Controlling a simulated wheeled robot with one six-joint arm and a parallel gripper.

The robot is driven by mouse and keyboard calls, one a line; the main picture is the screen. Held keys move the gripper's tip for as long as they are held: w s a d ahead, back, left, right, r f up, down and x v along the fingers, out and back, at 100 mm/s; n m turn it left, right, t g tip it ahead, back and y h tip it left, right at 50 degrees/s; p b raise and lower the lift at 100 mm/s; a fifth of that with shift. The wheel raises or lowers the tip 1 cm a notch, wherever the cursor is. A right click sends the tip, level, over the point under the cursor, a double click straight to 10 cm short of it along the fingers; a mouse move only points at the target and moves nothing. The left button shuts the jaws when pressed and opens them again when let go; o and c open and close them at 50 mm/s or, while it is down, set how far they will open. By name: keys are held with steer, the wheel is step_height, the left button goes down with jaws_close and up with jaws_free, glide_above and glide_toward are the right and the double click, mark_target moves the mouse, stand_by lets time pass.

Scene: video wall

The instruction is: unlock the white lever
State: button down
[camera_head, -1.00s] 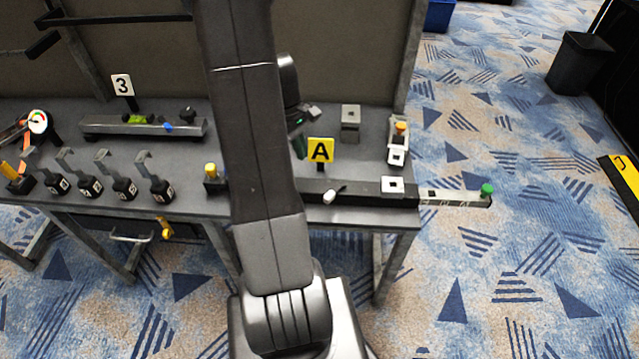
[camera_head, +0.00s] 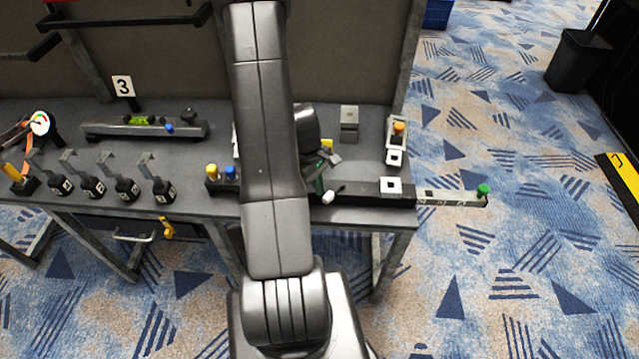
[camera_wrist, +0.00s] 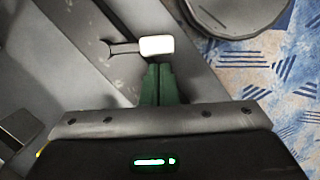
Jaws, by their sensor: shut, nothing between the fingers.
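The white lever (camera_head: 328,198) has a white knob on a thin dark stem and sits on the black rail at the front edge of the table. In the wrist view its white knob (camera_wrist: 156,46) lies just beyond my fingertips, with the dark stem running to the left. My gripper (camera_wrist: 159,70) has green fingers that are shut together and empty, pointing at the knob. I cannot tell whether they touch it. In the head view my gripper (camera_head: 318,186) is close beside the lever, partly hidden by my arm.
The black rail (camera_head: 365,197) carries a white square block (camera_head: 390,187) and ends in a green knob (camera_head: 484,189). Yellow (camera_head: 211,170) and blue (camera_head: 230,172) buttons stand left of my arm. A grey block (camera_head: 349,117) and an orange-topped fixture (camera_head: 398,128) stand behind.

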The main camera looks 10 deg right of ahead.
mark_target(328, 198)
steer(key=shift+s+d+n+b, duration=0.2)
steer(key=shift+s+n+b, duration=0.25)
steer(key=shift+n+b, duration=0.2)
stand_by(0.4)
steer(key=shift+s+d+f+n+t+h+b, duration=0.1)
steer(key=shift+s+d+n+t+h+b, duration=0.05)
steer(key=shift+s+n+b, duration=0.3)
steer(key=shift+s+d+f+n+t+h+b, duration=0.1)
steer(key=shift+s+n+t+h+b, duration=0.1)
steer(key=shift+n+b, duration=0.3)
steer(key=shift+s+d+n+b, duration=0.35)
steer(key=shift+s+n+b, duration=0.15)
steer(key=shift+n, duration=0.5)
steer(key=n, duration=0.1)
steer(key=s+d+n+t+b, duration=0.1)
steer(key=shift+d+r+n, duration=0.1)
steer(key=shift+n, duration=0.3)
steer(key=d+n, duration=0.1)
steer(key=s+n, duration=0.1)
steer(key=n, duration=0.1)
steer(key=shift+d+t+b, duration=0.35)
steer(key=shift+d+b, duration=0.05)
steer(key=shift+r, duration=0.1)
steer(key=shift+w, duration=0.1)
steer(key=shift+w+a+p, duration=0.25)
steer(key=shift+w+p, duration=0.2)
steer(key=shift+w, duration=0.25)
